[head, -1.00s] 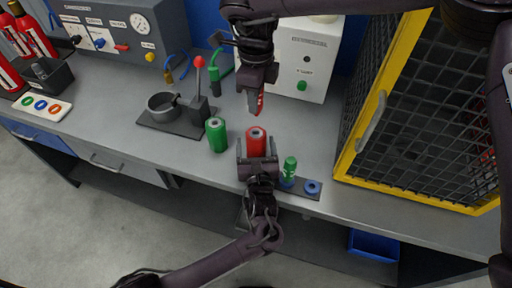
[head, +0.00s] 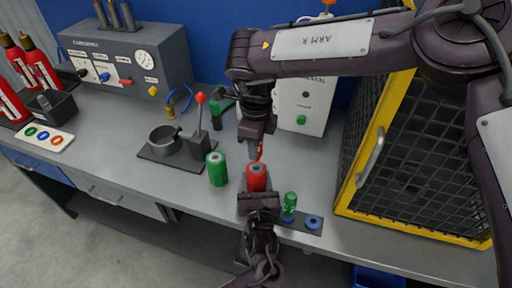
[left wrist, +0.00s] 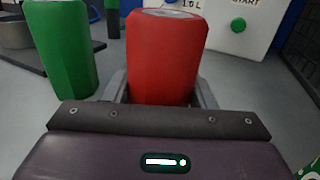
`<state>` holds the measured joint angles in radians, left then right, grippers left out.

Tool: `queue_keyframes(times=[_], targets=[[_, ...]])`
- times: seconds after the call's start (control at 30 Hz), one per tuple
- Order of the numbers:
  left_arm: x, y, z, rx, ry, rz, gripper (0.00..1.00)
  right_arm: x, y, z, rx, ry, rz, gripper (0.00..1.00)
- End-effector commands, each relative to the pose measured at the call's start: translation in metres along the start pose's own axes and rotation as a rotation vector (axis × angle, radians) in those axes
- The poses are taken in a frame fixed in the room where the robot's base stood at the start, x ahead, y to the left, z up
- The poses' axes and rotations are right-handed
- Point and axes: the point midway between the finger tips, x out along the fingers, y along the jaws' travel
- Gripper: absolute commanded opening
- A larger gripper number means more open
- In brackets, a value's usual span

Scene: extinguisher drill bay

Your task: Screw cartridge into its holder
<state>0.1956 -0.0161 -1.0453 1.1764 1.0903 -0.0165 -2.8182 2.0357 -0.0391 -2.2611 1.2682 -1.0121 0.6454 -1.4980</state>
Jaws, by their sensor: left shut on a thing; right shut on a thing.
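A red cylindrical holder (head: 257,179) with a grey top opening stands upright on the bench. My left gripper (head: 257,190) is shut on it from the front; in the left wrist view the red holder (left wrist: 165,60) sits between the two grey fingers. My right gripper (head: 257,148) points down just above the holder, shut on a small red cartridge (head: 260,150). The cartridge is mostly hidden by the fingers; its lower end appears close above the holder's top, and I cannot tell whether they touch.
A green holder (head: 217,169) stands just left of the red one. A dark rack (head: 302,223) at right holds a green cartridge (head: 290,202) and a blue ring. A lever press (head: 198,140) stands behind left. A yellow-framed cage (head: 375,150) bounds the right side.

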Motion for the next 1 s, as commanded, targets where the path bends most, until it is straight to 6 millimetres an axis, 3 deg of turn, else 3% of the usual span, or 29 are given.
queue_keyframes(times=[0.13,0.67,1.0], targets=[[0.000,0.000,0.000,0.001,0.001,0.000,0.09,0.009,0.000,0.000,0.000,-0.001,-0.001,0.01],[0.000,0.000,-0.001,0.001,0.001,0.000,0.09,0.011,0.000,0.000,0.000,-0.001,-0.001,0.01],[0.000,0.000,-0.001,0.001,0.001,0.000,0.09,0.028,0.000,0.000,-0.001,-0.001,0.000,0.01]])
